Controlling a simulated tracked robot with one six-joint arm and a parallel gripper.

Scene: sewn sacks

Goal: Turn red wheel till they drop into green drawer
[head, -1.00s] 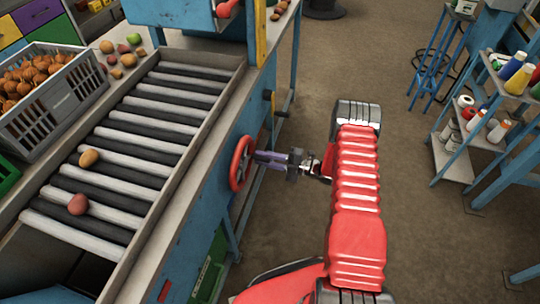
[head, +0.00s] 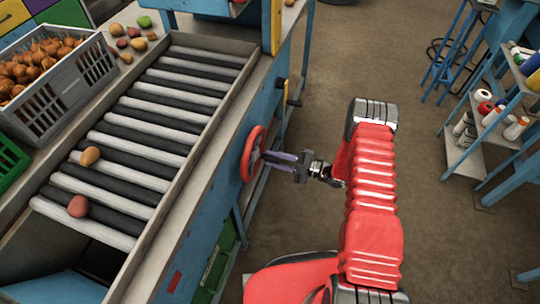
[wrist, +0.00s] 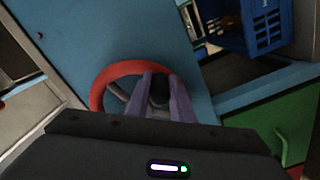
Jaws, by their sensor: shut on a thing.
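The red wheel (head: 248,155) stands on the blue side of the roller table; it also shows in the wrist view (wrist: 98,92). My gripper (head: 268,157) is at the wheel from its right side. In the wrist view its two purple fingers (wrist: 160,88) are shut on a dark grip (wrist: 160,92) at the wheel. A brown round item (head: 90,156) and a reddish one (head: 78,206) lie on the rollers, the reddish one near the lower end. The green drawer (head: 218,262) is low in the side; a green front with a handle shows in the wrist view (wrist: 285,122).
A grey crate (head: 75,95) of brown produce stands left of the rollers (head: 165,110), with loose produce behind it. A dark crank (head: 290,95) juts from the side beyond the wheel. Shelves with bottles (head: 490,130) stand right. The floor between is clear.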

